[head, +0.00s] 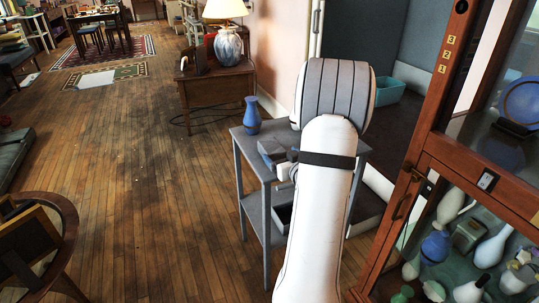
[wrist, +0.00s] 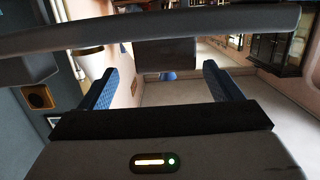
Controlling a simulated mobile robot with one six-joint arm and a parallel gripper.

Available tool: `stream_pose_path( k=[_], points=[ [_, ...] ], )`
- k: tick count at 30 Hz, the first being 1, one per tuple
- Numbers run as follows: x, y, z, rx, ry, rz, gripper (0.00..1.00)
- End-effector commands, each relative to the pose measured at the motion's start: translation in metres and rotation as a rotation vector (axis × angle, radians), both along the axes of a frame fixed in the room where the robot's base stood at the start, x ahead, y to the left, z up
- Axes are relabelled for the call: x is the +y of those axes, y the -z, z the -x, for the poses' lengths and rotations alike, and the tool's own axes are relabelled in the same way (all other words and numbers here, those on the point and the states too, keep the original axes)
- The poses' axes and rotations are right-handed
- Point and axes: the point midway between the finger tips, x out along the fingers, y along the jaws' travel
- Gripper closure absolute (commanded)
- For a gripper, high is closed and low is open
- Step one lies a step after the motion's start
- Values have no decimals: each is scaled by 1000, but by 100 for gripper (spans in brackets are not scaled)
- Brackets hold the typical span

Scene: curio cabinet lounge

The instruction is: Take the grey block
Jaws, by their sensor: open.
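In the wrist view my gripper (wrist: 161,68) is open, its two blue-padded fingers wide apart. A dark grey block-like shape (wrist: 165,54) shows between and beyond the fingertips, with no finger touching it. In the head view my white arm stands in front of a grey side table (head: 240,138) and hides much of its top. Grey shapes show beside the arm over the tabletop; I cannot tell which belong to my gripper and which to a block.
A blue vase (head: 252,115) stands at the table's far left corner. A glass-fronted wooden cabinet (head: 450,155) holding vases and bottles is close on the right. A wooden chair (head: 62,215) is at the lower left. The wooden floor (head: 150,200) left of the table is clear.

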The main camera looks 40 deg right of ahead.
Motion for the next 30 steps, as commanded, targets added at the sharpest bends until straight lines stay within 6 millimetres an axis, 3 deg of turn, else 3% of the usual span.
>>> stream_pose_path(
  k=[12, 21, 30],
  points=[
    [-6, 11, -53, 2, 1, 0, 15],
    [-7, 11, -57, 3, 2, -1, 15],
    [-7, 11, -56, 2, 3, -1, 40]
  ],
)
